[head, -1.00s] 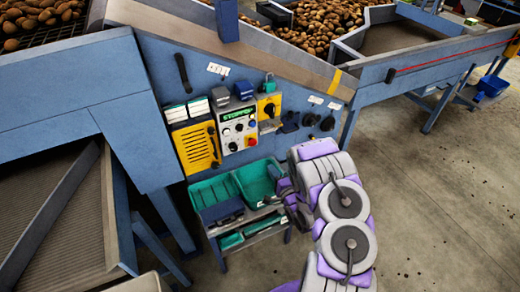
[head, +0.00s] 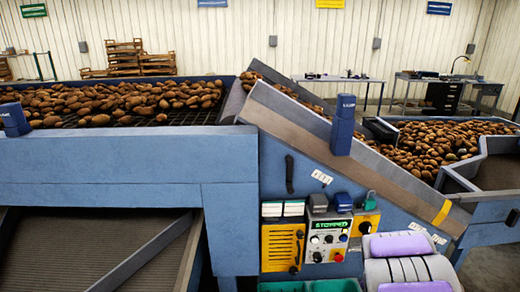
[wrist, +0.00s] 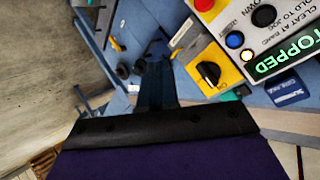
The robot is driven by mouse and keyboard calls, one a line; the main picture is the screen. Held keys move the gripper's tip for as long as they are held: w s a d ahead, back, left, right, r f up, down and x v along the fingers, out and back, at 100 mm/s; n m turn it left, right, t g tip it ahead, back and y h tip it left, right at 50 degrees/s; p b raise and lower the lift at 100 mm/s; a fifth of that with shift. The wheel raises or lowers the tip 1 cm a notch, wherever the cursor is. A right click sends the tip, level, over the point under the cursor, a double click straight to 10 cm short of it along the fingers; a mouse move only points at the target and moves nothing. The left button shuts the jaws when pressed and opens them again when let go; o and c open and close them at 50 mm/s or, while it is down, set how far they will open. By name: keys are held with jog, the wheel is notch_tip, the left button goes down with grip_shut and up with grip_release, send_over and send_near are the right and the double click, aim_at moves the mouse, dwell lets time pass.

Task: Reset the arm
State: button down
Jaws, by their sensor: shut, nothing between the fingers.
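My gripper (wrist: 157,75) shows in the wrist view as dark fingers closed together, with nothing between them. It points at the blue panel side of the grader, and I cannot tell how far off it is. My arm (head: 405,262), white and purple, shows at the lower right of the head view; its gripper end is hidden there. The control panel (head: 327,241) with its green "STOPPED" display is left of my arm. It also shows tilted at the upper right of the wrist view (wrist: 262,22), beside a yellow switch box with a black knob (wrist: 225,73).
The blue grader (head: 120,165) fills the foreground, with potatoes (head: 120,100) on its screen and more at the right (head: 430,145). Green bins (head: 335,286) sit below the panel. A desk (head: 455,82) stands by the back wall. Concrete floor (wrist: 45,60) is open at left in the wrist view.

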jog(key=s+a+r+n+g+y, duration=0.1)
jog(key=s+a+r+n+g, duration=0.2)
jog(key=s, duration=1)
jog(key=s+a+r+n+g+y, duration=0.1)
jog(key=s+a+r+n+g, duration=0.3)
jog(key=s+a+r, duration=0.5)
jog(key=s+a+r+n+g+y, duration=0.1)
jog(key=s+a+r+n+g, duration=0.2)
jog(key=s, duration=1.5)
jog(key=a+r+g, duration=0.1)
jog(key=a+r, duration=0.2)
jog(key=a, duration=0.4)
jog(key=shift+r+n+g, duration=0.15)
jog(key=shift+n+g, duration=0.25)
jog(key=c, duration=1.8)
grip_release()
jog(key=shift+w, duration=0.1)
